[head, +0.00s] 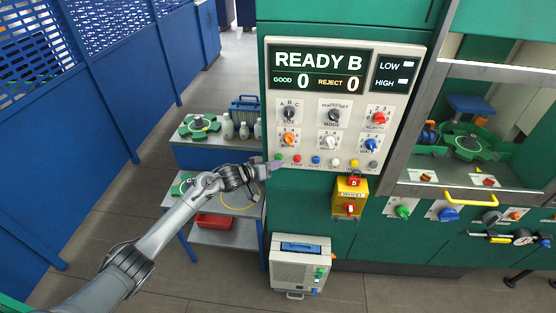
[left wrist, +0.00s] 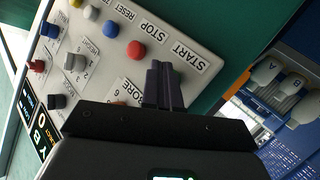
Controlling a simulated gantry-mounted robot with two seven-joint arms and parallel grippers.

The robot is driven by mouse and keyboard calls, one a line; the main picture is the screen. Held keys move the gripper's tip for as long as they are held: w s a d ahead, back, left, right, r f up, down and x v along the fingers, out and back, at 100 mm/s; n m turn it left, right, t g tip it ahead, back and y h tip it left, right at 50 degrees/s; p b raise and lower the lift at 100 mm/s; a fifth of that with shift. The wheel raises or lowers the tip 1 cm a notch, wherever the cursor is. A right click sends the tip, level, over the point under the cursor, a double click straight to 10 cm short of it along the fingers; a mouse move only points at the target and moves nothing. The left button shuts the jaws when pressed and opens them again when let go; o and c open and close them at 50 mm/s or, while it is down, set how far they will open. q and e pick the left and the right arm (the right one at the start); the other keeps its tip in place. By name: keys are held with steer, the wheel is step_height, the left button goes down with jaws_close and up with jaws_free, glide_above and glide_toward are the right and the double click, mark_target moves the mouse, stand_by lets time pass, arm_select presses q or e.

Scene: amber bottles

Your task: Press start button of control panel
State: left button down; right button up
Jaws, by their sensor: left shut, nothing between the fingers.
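The control panel (head: 390,85) is a pale box on the green machine, and its display reads READY B, GOOD 0, REJECT 0. The green start button (head: 278,157) is at the left end of the bottom button row. My left gripper (head: 274,165) is shut and empty, its tips right at this button, just below it in the head view. In the left wrist view, the shut fingers (left wrist: 163,68) lie beside the START label (left wrist: 184,53) and hide the green button. I cannot tell whether they touch it. My right gripper is not in view.
The red stop button (head: 297,159) is close to the right of the fingertips; it also shows in the left wrist view (left wrist: 135,50). A yellow switch box (head: 350,196) hangs below the panel. A blue shelf cart (head: 205,155) with bottles stands behind my left arm.

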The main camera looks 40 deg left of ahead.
arm_select(q)
steer(key=shift+w+a+b, duration=0.25)
steer(key=shift+w+b, duration=0.05)
steer(key=shift+w, duration=0.15)
stand_by(0.8)
steer(key=shift+s+r, duration=0.1)
stand_by(0.3)
steer(key=shift+s+d+p, duration=0.45)
steer(key=shift+s+p, duration=0.2)
steer(key=shift+p, duration=0.5)
steer(key=s+d+p, duration=0.1)
steer(key=s+p, duration=0.2)
steer(key=s+d+p, duration=0.1)
steer(key=p, duration=0.1)
steer(key=shift+s+d, duration=0.15)
steer(key=shift+d, duration=0.15)
